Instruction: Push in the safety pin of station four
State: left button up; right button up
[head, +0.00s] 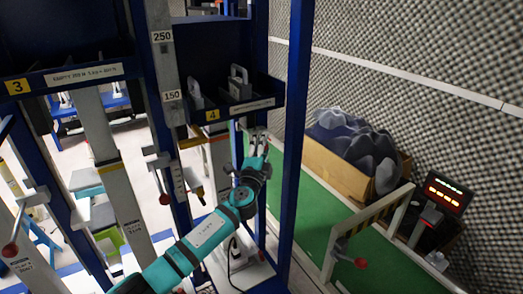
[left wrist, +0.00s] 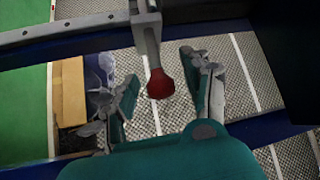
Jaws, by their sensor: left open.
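My left gripper (head: 258,141) is open at the blue frame of station four, just below and right of the bin marked 4 (head: 232,103). In the left wrist view, the fingers of my left gripper (left wrist: 163,84) stand apart on either side of a red knob (left wrist: 160,84). The knob sits on the end of a grey metal bar (left wrist: 147,35). A gap shows between the knob and each finger. In the head view this knob is not visible near the gripper. I cannot tell for sure whether it is the safety pin. My right gripper is not in view.
Blue posts (head: 296,130) rise close to my left gripper. A lever with a red ball (head: 164,199) is to its left. The green floor strip (head: 314,225) shows free room.

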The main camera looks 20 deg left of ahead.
pick_arm(q)
jog(key=v, duration=1.2)
jog(key=shift+w, duration=0.1)
jog(key=s+f+n+g+y, duration=0.1)
jog(key=s+f+n+g, duration=0.9)
jog(key=s+f, duration=0.75)
jog(key=s+d+f+n+g+h, duration=0.1)
jog(key=s+d+f+g, duration=0.1)
jog(key=s, duration=0.5)
jog(key=s+d+f+g+h, duration=0.1)
jog(key=s+g+h, duration=0.1)
jog(key=s, duration=0.4)
jog(key=s+d+f+n+g+h, duration=0.1)
jog(key=s+d+f+g, duration=0.15)
jog(key=s, duration=0.45)
notch_tip(320, 180, down, 26)
jog(key=s+g, duration=0.1)
jog(key=s+a+f+g, duration=0.1)
jog(key=s+a+f, duration=0.2)
jog(key=s+f, duration=1.2)
jog(key=shift+s+a, duration=0.2)
jog(key=shift+s, duration=0.65)
